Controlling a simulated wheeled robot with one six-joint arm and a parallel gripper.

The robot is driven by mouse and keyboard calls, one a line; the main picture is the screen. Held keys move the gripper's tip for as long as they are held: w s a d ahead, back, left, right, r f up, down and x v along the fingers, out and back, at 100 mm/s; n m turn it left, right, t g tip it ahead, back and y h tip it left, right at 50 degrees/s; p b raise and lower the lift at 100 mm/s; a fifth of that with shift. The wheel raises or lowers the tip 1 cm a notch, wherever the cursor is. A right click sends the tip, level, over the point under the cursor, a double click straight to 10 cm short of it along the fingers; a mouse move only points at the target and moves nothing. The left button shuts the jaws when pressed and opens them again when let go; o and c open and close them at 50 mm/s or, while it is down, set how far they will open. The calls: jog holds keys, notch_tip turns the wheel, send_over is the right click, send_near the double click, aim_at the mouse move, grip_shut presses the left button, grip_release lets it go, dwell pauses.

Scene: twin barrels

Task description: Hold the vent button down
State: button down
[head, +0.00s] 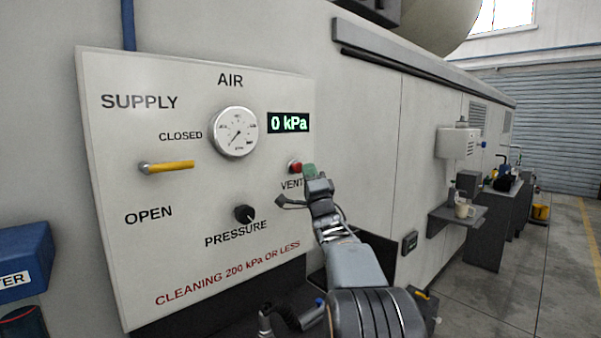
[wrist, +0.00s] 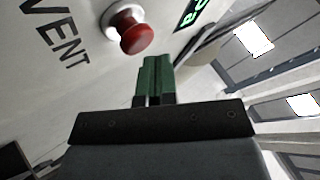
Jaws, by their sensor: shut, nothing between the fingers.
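The red vent button (head: 295,167) sits on the white AIR panel (head: 185,240), just above the VENT label. In the wrist view the red button (wrist: 137,38) stands out from its pale collar, and no finger covers it. My gripper (head: 310,170) is shut and empty, close to the right of the button in the head view. In the wrist view its green fingertips (wrist: 155,62) are just below and right of the button, with a small gap in the picture. The display (head: 288,123) reads 0 kPa.
The yellow supply lever (head: 172,167) lies horizontal beside CLOSED. A round gauge (head: 234,132) and a black pressure knob (head: 244,213) are also on the panel. A blue box (head: 25,262) is at far left. A shelf with a mug (head: 464,209) and a bench stand to the right.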

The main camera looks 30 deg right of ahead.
jog(key=shift+s+d, duration=0.1)
jog(key=shift+s, duration=0.1)
jog(key=shift+s+d+b, duration=0.2)
jog(key=shift+s+b, duration=0.55)
jog(key=shift+s, duration=0.5)
jog(key=shift+s+d+b, duration=0.2)
jog(key=shift+s+b, duration=0.5)
jog(key=shift+s, duration=0.55)
